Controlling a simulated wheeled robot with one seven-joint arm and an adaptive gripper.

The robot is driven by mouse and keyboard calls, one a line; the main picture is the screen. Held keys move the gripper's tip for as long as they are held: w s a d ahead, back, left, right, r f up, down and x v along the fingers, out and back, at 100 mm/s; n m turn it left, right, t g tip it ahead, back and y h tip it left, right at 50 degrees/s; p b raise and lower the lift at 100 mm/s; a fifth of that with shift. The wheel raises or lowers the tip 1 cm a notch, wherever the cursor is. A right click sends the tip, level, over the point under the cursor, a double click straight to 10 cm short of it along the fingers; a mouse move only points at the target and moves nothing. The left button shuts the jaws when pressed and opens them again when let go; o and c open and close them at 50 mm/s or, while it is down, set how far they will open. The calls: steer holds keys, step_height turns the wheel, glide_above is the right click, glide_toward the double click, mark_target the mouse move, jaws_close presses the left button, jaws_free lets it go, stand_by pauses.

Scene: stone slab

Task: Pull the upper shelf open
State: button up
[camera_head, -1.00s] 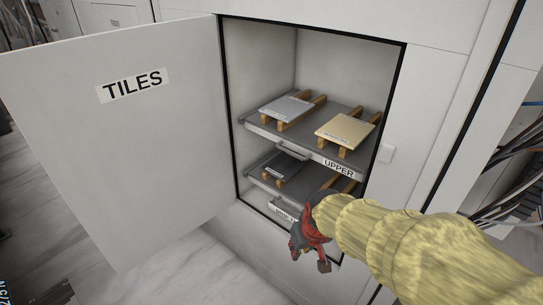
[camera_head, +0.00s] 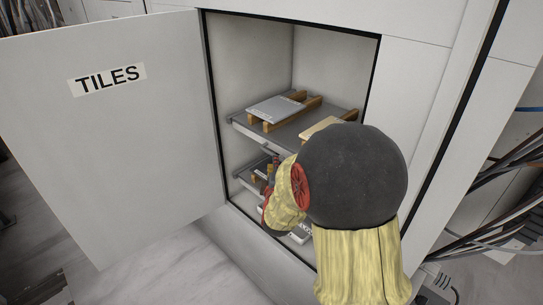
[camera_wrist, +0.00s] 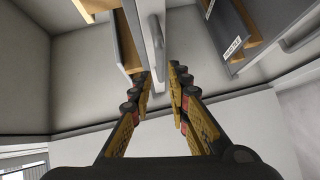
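The upper shelf (camera_head: 241,121) is a grey pull-out tray inside the open cabinet, carrying tiles on wooden strips. In the head view my arm hides its right front and the label seen earlier. My gripper (camera_head: 266,186) is in front of the shelves, partly hidden by my arm. I cannot tell from the wrist view which shelf this is.
The cabinet door (camera_head: 110,140), labelled TILES, stands open at the left. A lower shelf (camera_head: 250,172) with tiles is below. Cables (camera_head: 510,190) hang at the right.

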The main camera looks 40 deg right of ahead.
steer(key=b+x, duration=0.1)
steer(key=x, duration=0.6)
steer(key=shift+w+d+f+b, duration=0.1)
steer(key=shift+w+f+b, duration=0.05)
steer(key=shift+b, duration=0.2)
steer(key=shift+c, duration=0.2)
steer(key=c, duration=0.4)
jaws_close()
